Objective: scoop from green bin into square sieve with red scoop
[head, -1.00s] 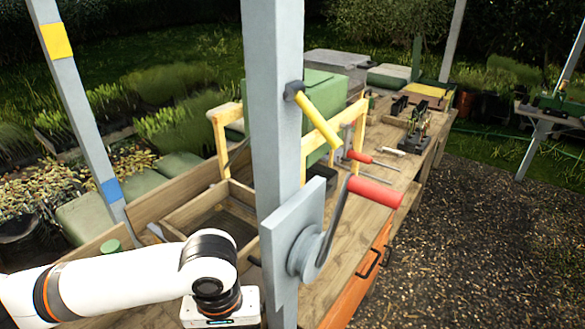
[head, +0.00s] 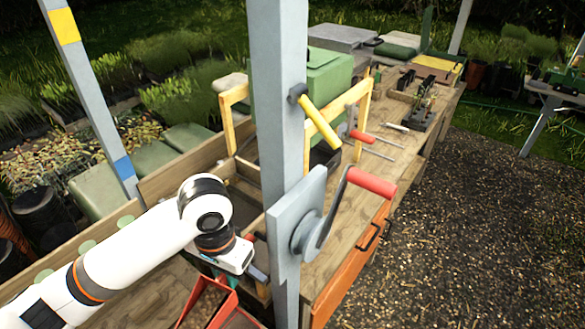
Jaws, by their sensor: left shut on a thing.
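My left gripper (head: 246,268) is at the lower middle, in front of the grey post's left side. It is shut; the grip itself is mostly hidden by the hand. Just below it, a red scoop-like trough (head: 228,284) holds brown loose material and is cut by the bottom edge. A square wooden frame, looking like the sieve (head: 222,168), sits on the bench behind the hand, partly covered by my arm and the post. A large green box (head: 332,75) stands farther back; I cannot tell if it is the green bin. My right gripper is not in view.
A grey post (head: 279,120) with a red-handled crank (head: 371,182) and a yellow-handled lever (head: 321,122) blocks the middle. A yellow wooden frame (head: 227,125) stands behind. Tools lie along the bench's far right. Orange drawers (head: 350,275) face the gravel.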

